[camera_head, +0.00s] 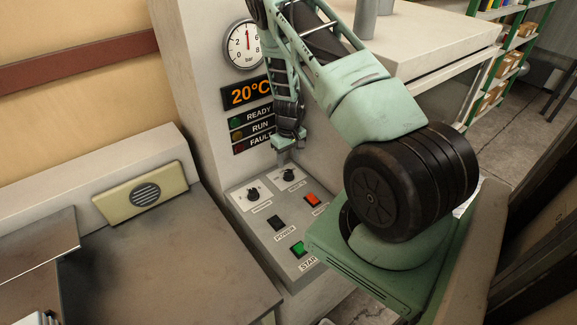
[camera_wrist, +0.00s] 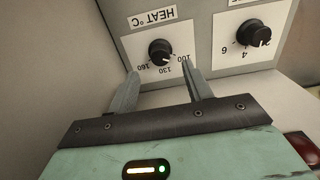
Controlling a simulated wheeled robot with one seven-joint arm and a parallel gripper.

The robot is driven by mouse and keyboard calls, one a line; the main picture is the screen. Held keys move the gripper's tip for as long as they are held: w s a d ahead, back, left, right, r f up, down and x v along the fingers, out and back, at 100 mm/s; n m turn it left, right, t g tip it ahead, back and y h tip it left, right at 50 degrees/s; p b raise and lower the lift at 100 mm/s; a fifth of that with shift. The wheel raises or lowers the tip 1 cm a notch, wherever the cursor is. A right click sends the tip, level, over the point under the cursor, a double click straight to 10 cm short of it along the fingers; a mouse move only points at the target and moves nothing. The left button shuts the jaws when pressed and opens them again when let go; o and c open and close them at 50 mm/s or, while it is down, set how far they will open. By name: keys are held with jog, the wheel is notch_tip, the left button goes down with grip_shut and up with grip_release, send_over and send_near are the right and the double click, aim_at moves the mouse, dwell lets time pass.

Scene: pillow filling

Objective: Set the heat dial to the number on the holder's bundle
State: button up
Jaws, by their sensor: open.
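The heat dial (camera_wrist: 159,52) is a black round knob on a white plate labelled HEAT °C, upside down in the wrist view, with 100, 130 and 160 around it. Its pointer setting is too small to read. In the head view the heat dial (camera_head: 288,175) is the right one of two on the sloped console. My gripper (camera_wrist: 160,66) is open and empty, its fingertips pointing towards the knob, one to each side; contact cannot be told. In the head view my gripper (camera_head: 284,156) is just above the dial. No holder or bundle can be made out.
A second dial (camera_wrist: 253,36) with 4 and 6 sits beside it. The console has a power switch (camera_head: 278,224), an orange-red switch (camera_head: 312,199) and a green start button (camera_head: 298,249). The display (camera_head: 248,93) reads 20°C. A pressure gauge (camera_head: 244,45) is above.

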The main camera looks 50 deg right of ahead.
aim_at(288, 171)
jog(key=shift+f+p, duration=0.85)
jog(key=shift+f, duration=2.1)
jog(key=c, duration=1)
